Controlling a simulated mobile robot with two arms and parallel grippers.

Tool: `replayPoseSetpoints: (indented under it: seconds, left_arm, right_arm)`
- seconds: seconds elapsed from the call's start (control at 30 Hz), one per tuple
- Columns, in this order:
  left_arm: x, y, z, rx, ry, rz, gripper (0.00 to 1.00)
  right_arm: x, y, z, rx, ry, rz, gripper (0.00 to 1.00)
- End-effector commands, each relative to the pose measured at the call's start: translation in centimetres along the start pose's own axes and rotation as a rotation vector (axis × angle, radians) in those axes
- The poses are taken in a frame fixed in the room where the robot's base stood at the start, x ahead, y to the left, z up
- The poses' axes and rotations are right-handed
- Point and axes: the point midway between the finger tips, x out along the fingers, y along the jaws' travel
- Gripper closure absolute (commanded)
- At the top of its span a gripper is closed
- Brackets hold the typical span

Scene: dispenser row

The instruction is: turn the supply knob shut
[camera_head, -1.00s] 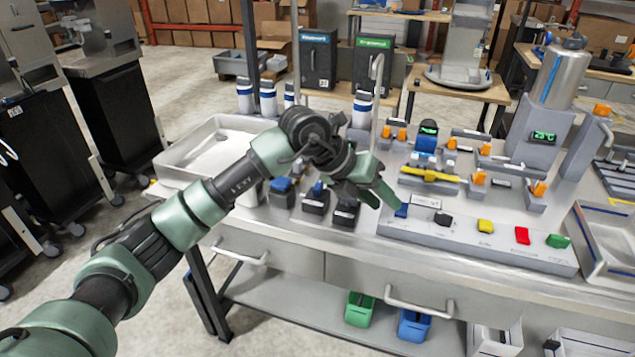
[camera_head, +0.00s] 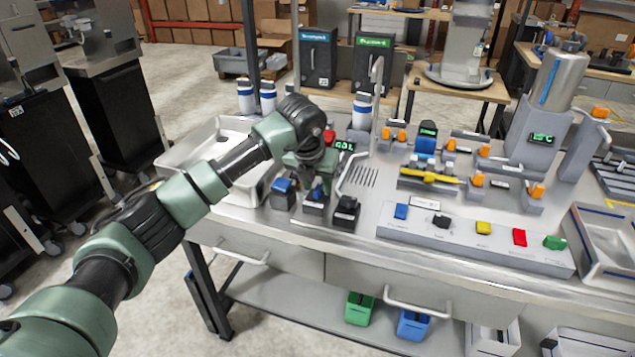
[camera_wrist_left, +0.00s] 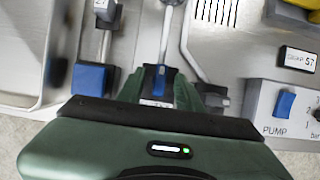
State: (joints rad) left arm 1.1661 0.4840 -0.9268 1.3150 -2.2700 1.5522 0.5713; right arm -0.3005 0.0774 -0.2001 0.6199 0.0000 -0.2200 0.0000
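My left gripper (camera_head: 318,186) is lowered over the row of small grey units at the sink-side front of the bench. In the head view that blue-topped unit (camera_head: 315,196) is partly covered by the gripper. A blue-topped unit (camera_head: 282,187) is to its left and a black one (camera_head: 346,208) to its right. No readable label shows which control is the supply knob. My right gripper is not in view.
A panel (camera_head: 470,243) with several coloured switches runs along the bench front to the right. A yellow lever (camera_head: 430,174) and orange handles (camera_head: 479,180) stand behind it. A metal sink (camera_head: 190,150) is at the left. A thin tap (camera_head: 376,90) rises behind the gripper.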

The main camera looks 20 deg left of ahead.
Motion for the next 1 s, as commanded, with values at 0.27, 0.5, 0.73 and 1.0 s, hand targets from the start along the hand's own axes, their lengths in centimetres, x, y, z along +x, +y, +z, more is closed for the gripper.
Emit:
replayPoseSetpoints:
  seconds: [0.27,0.5,0.73,1.0]
  left_arm:
    - [0.2,0.0,0.0,0.001,0.000,-0.001,0.70]
    - [0.1,0.0,0.0,0.000,0.000,-0.001,1.00]
    - [0.2,0.1,0.0,0.022,-0.002,-0.009,1.00]
    - [0.3,0.2,0.0,0.146,-0.002,-0.062,1.00]
  right_arm:
    - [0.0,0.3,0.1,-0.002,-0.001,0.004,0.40]
    - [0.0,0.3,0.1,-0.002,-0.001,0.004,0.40]
    - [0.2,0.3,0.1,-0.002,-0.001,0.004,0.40]
    - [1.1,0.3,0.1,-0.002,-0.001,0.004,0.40]
